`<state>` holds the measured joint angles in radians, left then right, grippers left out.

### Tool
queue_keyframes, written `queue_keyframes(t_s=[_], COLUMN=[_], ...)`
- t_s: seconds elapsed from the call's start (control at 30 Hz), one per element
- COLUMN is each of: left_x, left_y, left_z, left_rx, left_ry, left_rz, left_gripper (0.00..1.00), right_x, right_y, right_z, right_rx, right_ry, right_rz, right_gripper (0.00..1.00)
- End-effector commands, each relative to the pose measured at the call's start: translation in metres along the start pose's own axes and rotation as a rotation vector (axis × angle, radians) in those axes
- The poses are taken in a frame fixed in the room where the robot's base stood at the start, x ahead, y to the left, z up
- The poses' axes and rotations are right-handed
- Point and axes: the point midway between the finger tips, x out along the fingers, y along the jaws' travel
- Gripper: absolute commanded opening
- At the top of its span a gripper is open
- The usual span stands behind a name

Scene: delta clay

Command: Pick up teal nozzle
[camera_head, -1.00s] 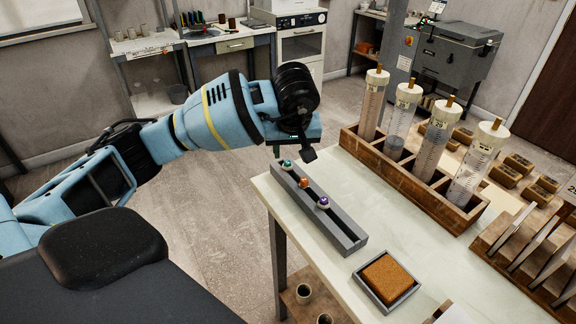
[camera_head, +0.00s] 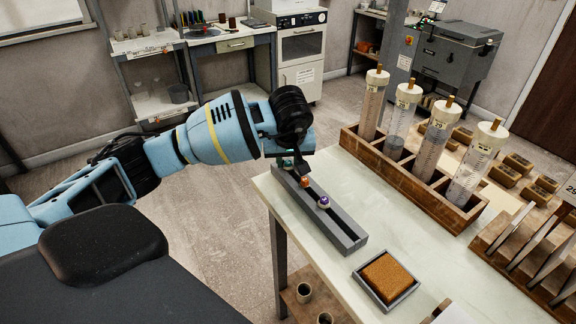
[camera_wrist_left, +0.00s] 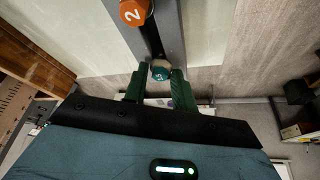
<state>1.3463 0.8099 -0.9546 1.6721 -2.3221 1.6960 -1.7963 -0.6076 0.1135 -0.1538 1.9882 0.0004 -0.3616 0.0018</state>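The teal nozzle (camera_head: 288,162) sits at the far end of a grey slotted rack (camera_head: 340,228) on the table, partly hidden by my left gripper in the head view. My left gripper (camera_head: 291,167) is lowered over that end of the rack. In the left wrist view, the teal nozzle (camera_wrist_left: 160,71) lies between the tips of the two green fingers of my left gripper (camera_wrist_left: 159,84). The fingers are apart, one on each side, with no clear grip on it. My right gripper is not in view.
An orange nozzle (camera_head: 306,182) marked 2 (camera_wrist_left: 134,11) and a purple nozzle (camera_head: 323,202) stand in the same rack. A sponge tray (camera_head: 413,290) lies nearby. A wooden rack (camera_head: 412,184) holds several large syringes to the right. The tabletop between is clear.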

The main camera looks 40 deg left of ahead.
Motion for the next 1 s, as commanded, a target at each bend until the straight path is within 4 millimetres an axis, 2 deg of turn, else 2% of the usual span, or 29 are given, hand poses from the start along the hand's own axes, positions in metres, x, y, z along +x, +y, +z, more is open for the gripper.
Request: queue_keyframes(t_s=[0.03,0.2,0.63,0.77,0.9,1.0], left_x=[0.0,0.0,-0.005,-0.015,-0.035,-0.039], left_y=[0.0,0.0,0.0,0.0,0.001,-0.008], left_z=[0.0,0.0,-0.003,-0.007,-0.015,-0.001], left_rx=[0.0,0.0,-0.001,-0.001,-0.001,0.003], left_ry=[0.0,0.0,0.001,0.002,0.003,-0.001], left_rz=[0.0,0.0,0.0,0.001,0.002,-0.001], left_gripper=[0.2,0.0,0.0,0.0,0.0,0.0], right_x=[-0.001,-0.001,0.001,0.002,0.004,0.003], right_y=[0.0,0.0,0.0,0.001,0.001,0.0], right_z=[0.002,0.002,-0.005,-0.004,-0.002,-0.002], right_rx=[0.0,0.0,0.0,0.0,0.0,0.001], right_ry=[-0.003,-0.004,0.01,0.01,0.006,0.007], right_rz=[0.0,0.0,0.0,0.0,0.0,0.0], right_gripper=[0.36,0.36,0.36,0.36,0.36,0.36])
